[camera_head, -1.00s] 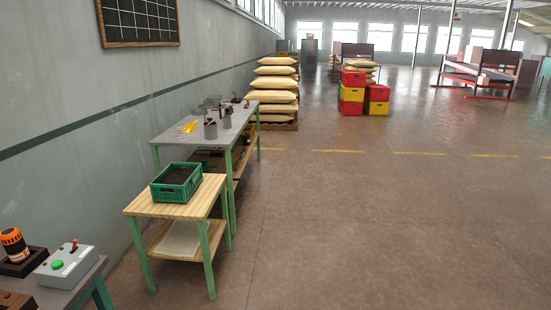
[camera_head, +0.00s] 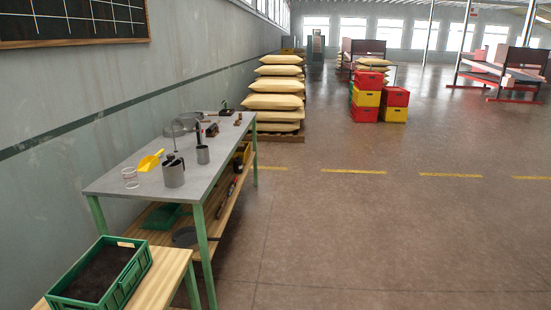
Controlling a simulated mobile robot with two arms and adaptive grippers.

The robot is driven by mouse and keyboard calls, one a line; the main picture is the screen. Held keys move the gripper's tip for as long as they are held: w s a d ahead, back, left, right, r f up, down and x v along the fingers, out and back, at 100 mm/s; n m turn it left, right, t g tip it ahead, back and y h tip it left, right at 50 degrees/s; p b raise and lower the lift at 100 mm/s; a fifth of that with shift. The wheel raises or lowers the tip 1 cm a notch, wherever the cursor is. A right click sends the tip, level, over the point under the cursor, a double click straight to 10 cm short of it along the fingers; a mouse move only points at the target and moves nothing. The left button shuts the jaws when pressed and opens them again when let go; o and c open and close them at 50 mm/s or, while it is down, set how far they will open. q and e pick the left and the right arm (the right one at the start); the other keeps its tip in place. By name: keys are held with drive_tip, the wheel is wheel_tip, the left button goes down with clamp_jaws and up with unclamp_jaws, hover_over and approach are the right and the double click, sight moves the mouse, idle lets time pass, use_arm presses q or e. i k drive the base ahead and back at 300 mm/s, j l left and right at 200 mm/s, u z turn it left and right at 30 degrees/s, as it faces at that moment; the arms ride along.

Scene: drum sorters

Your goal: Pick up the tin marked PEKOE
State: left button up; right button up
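I cannot make out any tin marked PEKOE, and no label is readable from here. Two grey metal cups or cans, a nearer one (camera_head: 173,172) and a farther one (camera_head: 203,154), stand on the grey-topped table (camera_head: 130,200) along the left wall. The nearer one has something dark sticking out of it. A yellow scoop (camera_head: 150,162) and a clear beaker (camera_head: 130,177) are beside them. Neither of my grippers is in view.
A green crate of dark material (camera_head: 103,272) sits on a wooden table (camera_head: 165,280) at the lower left. Stacked sacks (camera_head: 275,95) and red and yellow crates (camera_head: 367,98) stand farther back. The floor (camera_head: 380,230) to the right is clear.

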sight(202, 153)
drive_tip(key=i+u, duration=0.2)
drive_tip(key=i, duration=0.25)
drive_tip(key=i+l+u, duration=0.2)
drive_tip(key=i, duration=0.2)
drive_tip(key=i+l+u, duration=0.2)
drive_tip(key=i, duration=0.2)
drive_tip(key=i+l+u, duration=0.2)
drive_tip(key=i, duration=0.2)
